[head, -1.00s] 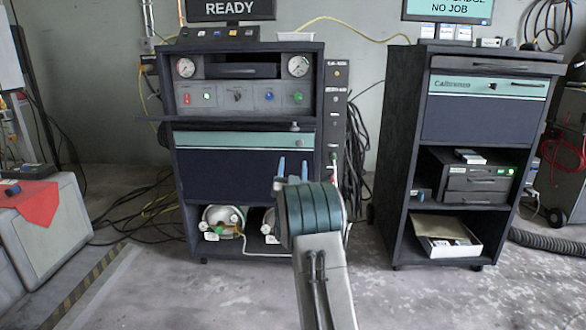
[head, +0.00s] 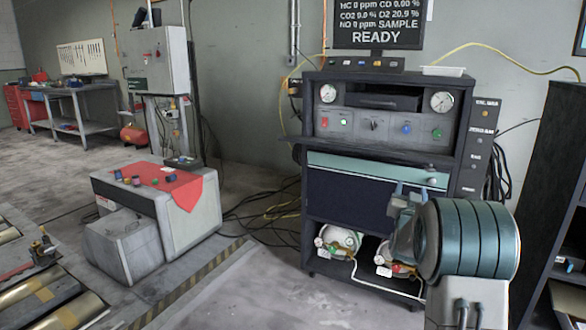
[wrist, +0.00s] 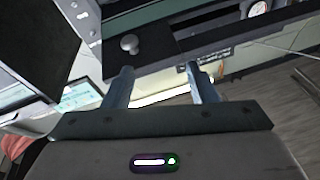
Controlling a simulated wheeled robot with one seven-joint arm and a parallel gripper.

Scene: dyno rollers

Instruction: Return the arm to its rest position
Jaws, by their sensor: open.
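My gripper (wrist: 160,88) shows in the wrist view with its two grey-blue fingers spread apart and nothing between them. Beyond the fingers, that view shows part of a dark cabinet with a round knob (wrist: 130,44). In the head view my arm rises from the lower right, raised and bent, with its teal-ringed joint in front of the gas analyser cabinet (head: 335,200). The fingers show only in part there, behind the joint, near the cabinet's lower right. I cannot tell the exact gap to the cabinet.
A grey box bench (head: 150,215) with a red cloth (head: 185,190) stands left of the cabinet. Rollers (head: 40,295) lie at the lower left. A second dark cabinet (head: 550,180) stands at the right edge. Cables (head: 265,215) lie on the floor by the analyser cabinet.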

